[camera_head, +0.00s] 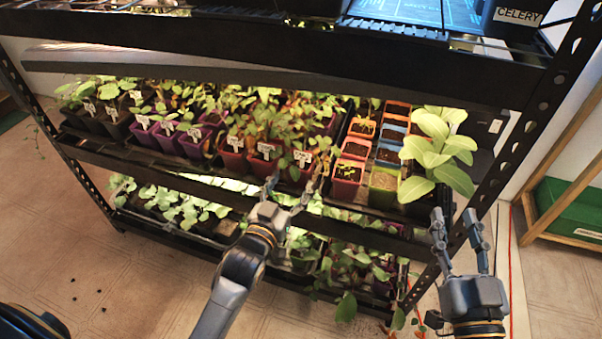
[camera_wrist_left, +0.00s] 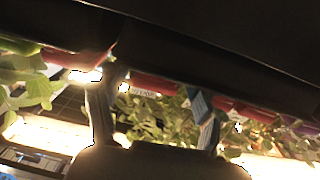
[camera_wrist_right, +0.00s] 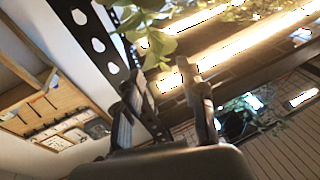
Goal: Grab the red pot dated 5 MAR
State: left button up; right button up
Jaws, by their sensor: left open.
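Several red pots stand along the front of the upper shelf in the head view, with leafy seedlings and white tags: a left one (camera_head: 233,160), a middle one (camera_head: 262,165) and a right one (camera_head: 299,172). The writing on their tags is too small to read, so I cannot tell which is dated 5 MAR. My left gripper (camera_head: 291,191) is open and empty, just in front of the right and middle red pots. In the left wrist view, a red pot (camera_wrist_left: 165,84) shows between its fingers, partly behind leaves. My right gripper (camera_head: 455,222) is open and empty, at the rack's right end.
Purple pots (camera_head: 195,146) stand left of the red ones. Small soil-filled pots (camera_head: 384,178) and a large-leaved plant (camera_head: 437,155) stand right. The shelf's black front rail (camera_head: 220,187) runs below; more seedlings (camera_head: 180,205) are on the lower shelf.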

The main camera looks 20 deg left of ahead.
aim_at(295, 176)
pick_arm(q)
jog(key=w, duration=0.1)
jog(key=w+b, duration=0.1)
jog(key=w, duration=0.3)
jog(key=shift+w+d, duration=0.1)
jog(key=shift+d, duration=0.15)
jog(key=shift+w+b, duration=0.3)
jog(key=shift+w, duration=0.1)
pick_arm(e)
notch_tip(295, 176, up, 7)
jog(key=s+t+y, duration=0.1)
jog(key=s+t, duration=0.1)
jog(key=t, duration=0.2)
jog(key=shift+s+a+f+y, duration=0.15)
jog(key=shift+s+y, duration=0.05)
jog(key=shift+y, duration=0.1)
pick_arm(q)
jog(key=shift+c, duration=0.4)
